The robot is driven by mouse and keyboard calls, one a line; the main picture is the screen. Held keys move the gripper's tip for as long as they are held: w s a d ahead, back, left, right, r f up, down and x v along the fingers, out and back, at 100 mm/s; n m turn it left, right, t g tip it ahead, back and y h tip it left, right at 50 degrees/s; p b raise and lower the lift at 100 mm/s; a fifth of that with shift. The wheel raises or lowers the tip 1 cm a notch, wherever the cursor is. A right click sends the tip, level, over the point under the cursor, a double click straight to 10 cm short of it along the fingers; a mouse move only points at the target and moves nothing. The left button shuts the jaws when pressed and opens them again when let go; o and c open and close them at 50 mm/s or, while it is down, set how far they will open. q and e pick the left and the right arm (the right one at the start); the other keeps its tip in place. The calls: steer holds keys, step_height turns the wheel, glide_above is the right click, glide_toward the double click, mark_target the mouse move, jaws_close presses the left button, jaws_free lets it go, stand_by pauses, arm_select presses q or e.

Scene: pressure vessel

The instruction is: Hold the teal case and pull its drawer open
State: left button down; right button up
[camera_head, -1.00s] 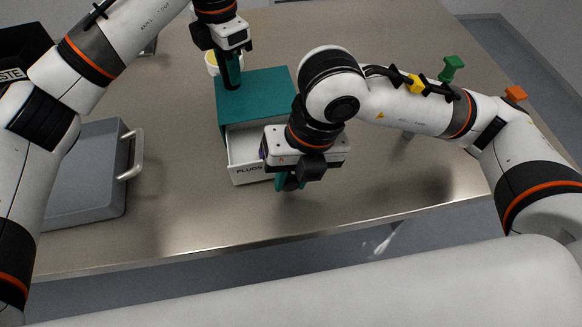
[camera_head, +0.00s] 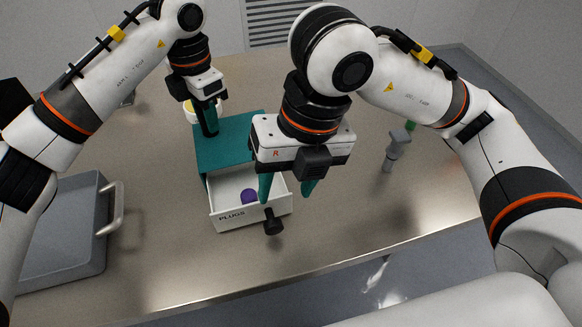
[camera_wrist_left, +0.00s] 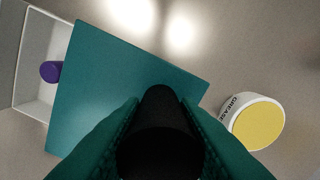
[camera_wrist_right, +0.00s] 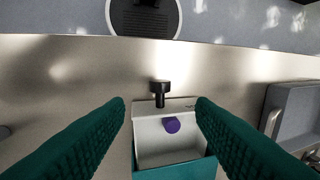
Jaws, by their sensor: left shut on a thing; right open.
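The teal case (camera_head: 228,150) stands on the metal table. It also shows in the left wrist view (camera_wrist_left: 120,85). Its white drawer (camera_head: 228,218), marked PLUGS, stands out of the front, with a purple plug (camera_head: 249,196) inside. A black knob (camera_head: 272,222) sticks out of the drawer front. My left gripper (camera_head: 210,132) is shut on a black upright handle (camera_wrist_left: 160,125) on top of the case. My right gripper (camera_head: 287,190) is open and empty above the drawer front, apart from the knob. The knob (camera_wrist_right: 160,90) shows beyond its fingers in the right wrist view.
A grey tray (camera_head: 88,270) with a metal handle stands on the left. A grease tub (camera_wrist_left: 256,125) with a yellow lid stands behind the case. A grey stand-like object (camera_head: 394,150) is on the right. The table between case and front edge is clear.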

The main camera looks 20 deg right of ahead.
steer(key=v, duration=0.2)
steer(key=shift+d+r, duration=0.1)
steer(key=shift+r, duration=0.2)
arm_select(q)
steer(key=c, duration=1)
jaws_free()
steer(key=shift+r, duration=0.1)
step_height(320, 180, up, 12)
steer(key=shift+f, duration=0.1)
steer(key=shift+f, duration=0.1)
